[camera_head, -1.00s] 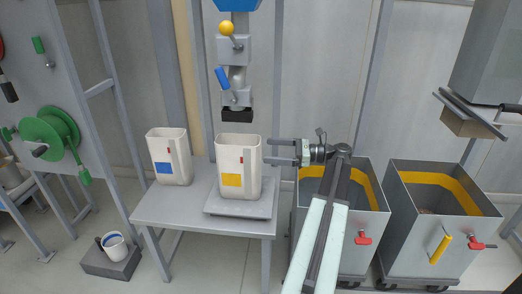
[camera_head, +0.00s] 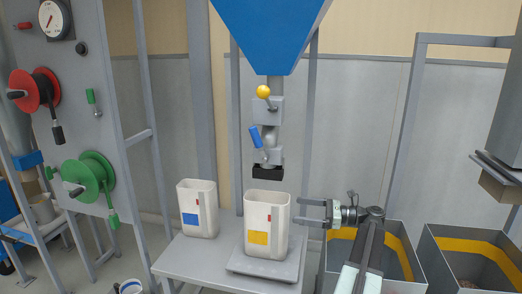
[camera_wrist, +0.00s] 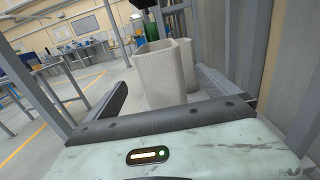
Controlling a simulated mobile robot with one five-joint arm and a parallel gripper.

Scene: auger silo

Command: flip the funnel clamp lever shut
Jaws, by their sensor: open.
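The blue funnel-shaped hopper (camera_head: 272,30) hangs at the top centre in the head view. Below its outlet is a grey block with a yellow-knobbed lever (camera_head: 263,92), the knob up and to the left. Lower down, a blue-handled lever (camera_head: 255,137) tilts up and left above a black spout (camera_head: 267,172). I cannot tell which lever is the funnel clamp's. My gripper (camera_head: 300,211) is open and empty, right of the white container with the yellow label (camera_head: 257,238) and well below both levers. In the wrist view, pale containers (camera_wrist: 158,75) show beyond the open fingers.
The yellow-labelled container stands on a scale plate on the grey table (camera_head: 190,262), with a blue-labelled container (camera_head: 197,208) to its left. Grey bins (camera_head: 470,240) stand at the right. Red (camera_head: 36,92) and green (camera_head: 85,180) reels are on the left panel.

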